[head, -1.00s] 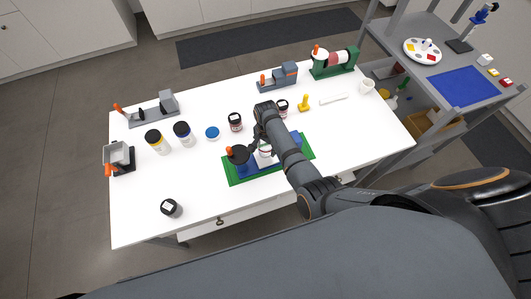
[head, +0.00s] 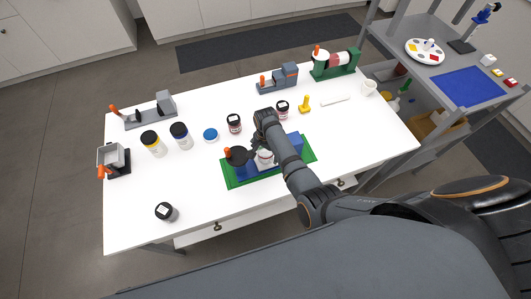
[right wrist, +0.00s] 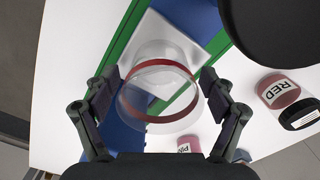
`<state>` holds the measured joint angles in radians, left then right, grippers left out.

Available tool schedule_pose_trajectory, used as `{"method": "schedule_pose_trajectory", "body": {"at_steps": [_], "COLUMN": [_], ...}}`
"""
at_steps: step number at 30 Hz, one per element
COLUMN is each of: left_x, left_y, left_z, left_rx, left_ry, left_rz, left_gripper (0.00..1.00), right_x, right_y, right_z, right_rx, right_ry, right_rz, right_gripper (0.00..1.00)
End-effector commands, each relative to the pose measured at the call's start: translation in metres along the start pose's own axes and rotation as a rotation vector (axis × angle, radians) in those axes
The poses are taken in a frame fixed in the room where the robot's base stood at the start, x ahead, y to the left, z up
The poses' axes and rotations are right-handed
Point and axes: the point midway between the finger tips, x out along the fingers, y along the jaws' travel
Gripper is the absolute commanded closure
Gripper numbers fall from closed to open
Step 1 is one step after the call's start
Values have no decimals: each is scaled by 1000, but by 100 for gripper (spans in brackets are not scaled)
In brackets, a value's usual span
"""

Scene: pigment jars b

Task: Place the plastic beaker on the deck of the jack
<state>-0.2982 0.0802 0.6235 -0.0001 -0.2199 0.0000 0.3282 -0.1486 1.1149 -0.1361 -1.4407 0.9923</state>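The clear plastic beaker with a red band (right wrist: 160,95) is upright over the pale deck (right wrist: 160,30) of the jack and appears to stand on it. In the head view the beaker (head: 265,158) shows just below my right gripper (head: 266,143). The jack has a green base (head: 236,181), blue blocks and a black wheel (head: 236,154) with an orange knob. My right gripper (right wrist: 160,92) has its fingers on both sides of the beaker, with what looks like a narrow gap. The exact contact is hard to see. My left gripper is out of view.
A jar labelled RED (right wrist: 278,90) and a PINK jar (right wrist: 188,144) stand close to the jack. The table's front middle is clear.

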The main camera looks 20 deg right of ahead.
Motion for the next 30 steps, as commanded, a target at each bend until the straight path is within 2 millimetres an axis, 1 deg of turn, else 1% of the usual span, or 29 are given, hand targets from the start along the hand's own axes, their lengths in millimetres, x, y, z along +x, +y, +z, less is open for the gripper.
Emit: {"method": "schedule_pose_trajectory", "body": {"at_steps": [5, 8, 11, 15, 19, 21, 24, 27, 30], "left_x": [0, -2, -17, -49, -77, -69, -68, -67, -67], "left_y": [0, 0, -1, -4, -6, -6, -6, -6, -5], "left_z": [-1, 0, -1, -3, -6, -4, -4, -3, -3], "left_rx": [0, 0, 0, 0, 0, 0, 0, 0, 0], "left_ry": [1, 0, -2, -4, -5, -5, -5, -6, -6], "left_rz": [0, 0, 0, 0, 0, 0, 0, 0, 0], "left_gripper": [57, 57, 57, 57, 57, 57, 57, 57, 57], "right_x": [0, -4, -18, -49, -75, -82, -100, -113, -120], "right_y": [0, 0, 0, 0, 0, -1, -1, -1, 0], "right_z": [0, 0, 0, 0, 0, -1, 0, 0, 0], "right_rx": [0, 0, 0, 0, 0, 1, 1, 0, 0], "right_ry": [0, 0, 0, 0, 0, 2, 2, 1, 0], "right_rz": [0, 0, 0, 0, 0, -4, -2, -1, 0], "right_gripper": [16, 16, 16, 16, 16, 16, 16, 16, 16]}}
